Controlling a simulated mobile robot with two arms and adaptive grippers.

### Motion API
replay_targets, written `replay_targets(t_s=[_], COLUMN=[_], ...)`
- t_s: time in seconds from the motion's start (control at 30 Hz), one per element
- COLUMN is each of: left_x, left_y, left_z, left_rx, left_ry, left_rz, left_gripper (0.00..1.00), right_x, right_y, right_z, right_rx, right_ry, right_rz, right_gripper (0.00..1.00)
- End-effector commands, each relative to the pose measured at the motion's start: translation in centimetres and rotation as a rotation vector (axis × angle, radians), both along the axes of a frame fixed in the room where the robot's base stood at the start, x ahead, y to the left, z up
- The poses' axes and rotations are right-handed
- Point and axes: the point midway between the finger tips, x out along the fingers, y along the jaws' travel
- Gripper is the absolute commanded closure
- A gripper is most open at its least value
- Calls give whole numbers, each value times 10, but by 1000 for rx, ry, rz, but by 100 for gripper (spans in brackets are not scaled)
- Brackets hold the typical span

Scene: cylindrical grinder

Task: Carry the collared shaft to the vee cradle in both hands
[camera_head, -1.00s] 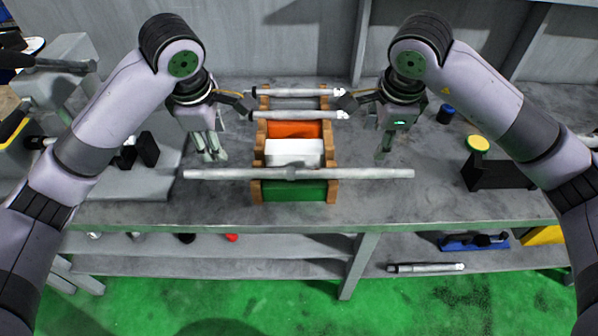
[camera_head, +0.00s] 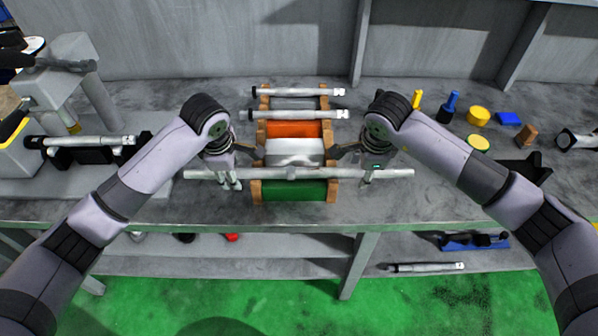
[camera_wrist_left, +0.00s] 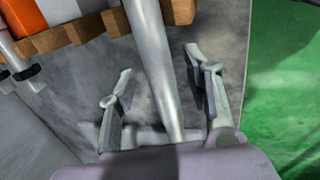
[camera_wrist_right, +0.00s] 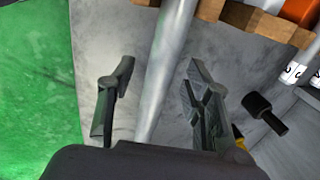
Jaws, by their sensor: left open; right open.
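The collared shaft (camera_head: 320,173), a long grey bar with a collar near its middle, lies across the front of a wooden rack. Its ends stick out on both sides. My left gripper (camera_head: 230,181) is open over its left part; the left wrist view shows the shaft (camera_wrist_left: 155,60) between the spread fingers. My right gripper (camera_head: 366,179) is open over its right part; the right wrist view shows the shaft (camera_wrist_right: 168,60) between those fingers. Contact with the fingers cannot be told. A black block (camera_head: 518,168), possibly the vee cradle, is partly hidden behind my right arm.
The wooden rack (camera_head: 257,192) holds orange, white and green blocks, with two thinner shafts (camera_head: 300,92) behind. A grinder-like machine (camera_head: 68,75) stands at left, with another shaft (camera_head: 85,141) on black supports. Yellow and blue items (camera_head: 478,116) stand at right. A lower shelf (camera_head: 300,262) runs below.

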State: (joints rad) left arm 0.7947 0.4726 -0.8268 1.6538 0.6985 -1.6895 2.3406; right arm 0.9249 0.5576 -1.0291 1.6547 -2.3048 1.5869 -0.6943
Motion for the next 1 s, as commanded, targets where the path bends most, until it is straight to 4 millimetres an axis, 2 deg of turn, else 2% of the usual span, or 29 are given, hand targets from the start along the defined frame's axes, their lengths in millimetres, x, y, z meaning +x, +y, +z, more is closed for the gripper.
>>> replay_targets(t_s=[0.3,1.0], left_x=[0,0], left_y=[0,0], left_z=[-1,-1], left_rx=[0,0], left_ry=[0,0], left_rz=[0,0], left_gripper=[55,100], right_x=[0,0], right_y=[0,0], right_z=[-1,-1], right_rx=[0,0], right_ry=[0,-1], right_rz=[0,-1], right_gripper=[55,100])
